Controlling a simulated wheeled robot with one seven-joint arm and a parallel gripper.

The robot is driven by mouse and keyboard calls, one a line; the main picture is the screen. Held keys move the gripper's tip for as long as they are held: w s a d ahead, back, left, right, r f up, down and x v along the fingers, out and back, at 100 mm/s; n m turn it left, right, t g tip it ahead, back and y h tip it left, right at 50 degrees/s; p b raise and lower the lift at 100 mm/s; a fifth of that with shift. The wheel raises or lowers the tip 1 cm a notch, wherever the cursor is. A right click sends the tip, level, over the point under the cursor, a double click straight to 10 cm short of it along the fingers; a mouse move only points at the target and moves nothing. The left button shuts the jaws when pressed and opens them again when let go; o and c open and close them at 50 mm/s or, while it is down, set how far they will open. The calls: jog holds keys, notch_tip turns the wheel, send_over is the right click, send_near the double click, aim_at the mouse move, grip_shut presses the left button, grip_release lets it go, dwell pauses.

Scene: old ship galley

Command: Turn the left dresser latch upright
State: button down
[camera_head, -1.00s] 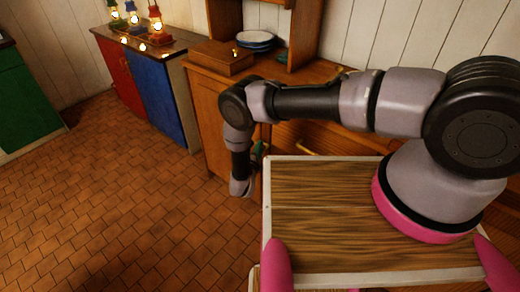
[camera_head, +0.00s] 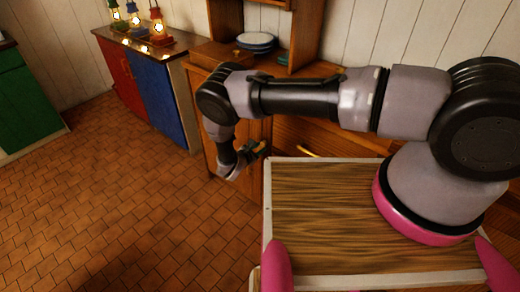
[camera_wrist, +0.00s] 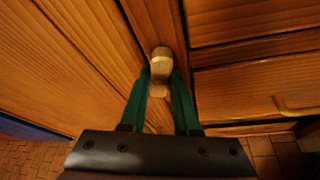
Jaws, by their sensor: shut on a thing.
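The wooden dresser (camera_head: 291,137) stands behind my arm in the head view. In the wrist view, a pale wooden latch (camera_wrist: 160,70) is on the upright strip between the left door (camera_wrist: 75,60) and the drawers at right. Its long side runs roughly up and down in that picture. My gripper (camera_wrist: 160,88) has its two green fingers shut on the latch, one on each side. In the head view my gripper (camera_head: 257,149) is at the dresser front, and the latch cannot be made out there.
Drawers with a brass handle (camera_wrist: 297,106) are right of the latch. Plates (camera_head: 255,41) and a wooden box (camera_head: 215,50) stand on the dresser. A red and blue cabinet (camera_head: 160,98) with lanterns (camera_head: 158,25) stands left. The tiled floor (camera_head: 120,200) at left is clear.

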jog(key=shift+a+n+g+h, duration=0.15)
jog(key=shift+n+g+h, duration=0.6)
jog(key=shift+n, duration=0.65)
jog(key=c, duration=0.6)
grip_release()
jog(key=shift+w, duration=0.1)
jog(key=shift+c, duration=0.2)
jog(key=v, duration=1)
jog(key=shift+s+a, duration=0.3)
